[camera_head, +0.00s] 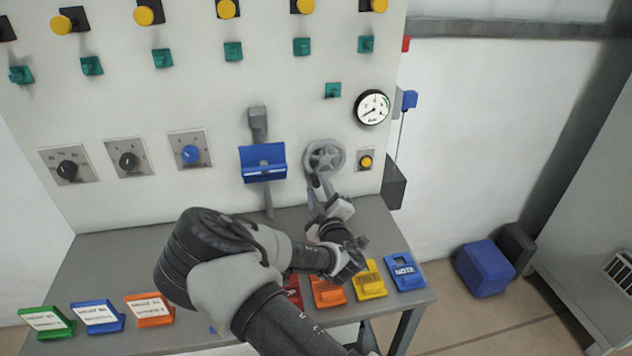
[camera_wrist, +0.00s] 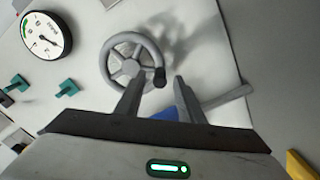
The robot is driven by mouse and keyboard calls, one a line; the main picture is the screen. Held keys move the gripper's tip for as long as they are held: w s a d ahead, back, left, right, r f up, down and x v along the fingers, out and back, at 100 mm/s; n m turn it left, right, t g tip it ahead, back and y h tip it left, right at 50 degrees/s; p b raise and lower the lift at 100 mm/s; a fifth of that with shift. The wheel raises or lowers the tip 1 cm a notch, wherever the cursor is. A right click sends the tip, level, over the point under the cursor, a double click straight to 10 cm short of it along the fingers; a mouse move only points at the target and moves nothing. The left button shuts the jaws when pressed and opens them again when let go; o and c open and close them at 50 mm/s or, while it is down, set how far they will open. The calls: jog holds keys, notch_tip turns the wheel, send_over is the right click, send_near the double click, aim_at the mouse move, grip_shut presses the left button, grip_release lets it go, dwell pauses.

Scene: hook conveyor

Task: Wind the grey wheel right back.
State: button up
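The grey wheel (camera_head: 325,157) is mounted on the pale panel, right of a blue holder. It has spokes, and in the wrist view the wheel (camera_wrist: 131,62) shows a dark knob (camera_wrist: 160,77) on its rim. My gripper (camera_head: 317,183) is just below the wheel in the head view. In the wrist view my gripper's two fingers (camera_wrist: 155,92) are apart, with a gap between them, near the rim and knob. Nothing is seen held between them. Whether a fingertip touches the rim, I cannot tell.
A round gauge (camera_head: 372,107) sits up and right of the wheel. A yellow button (camera_head: 365,161) is close on its right, and the blue holder (camera_head: 263,163) close on its left. Coloured label stands line the grey bench (camera_head: 110,259) below.

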jog(key=shift+x, duration=1.65)
grip_shut()
jog(key=shift+r+m, duration=0.1)
jog(key=shift+m, duration=0.2)
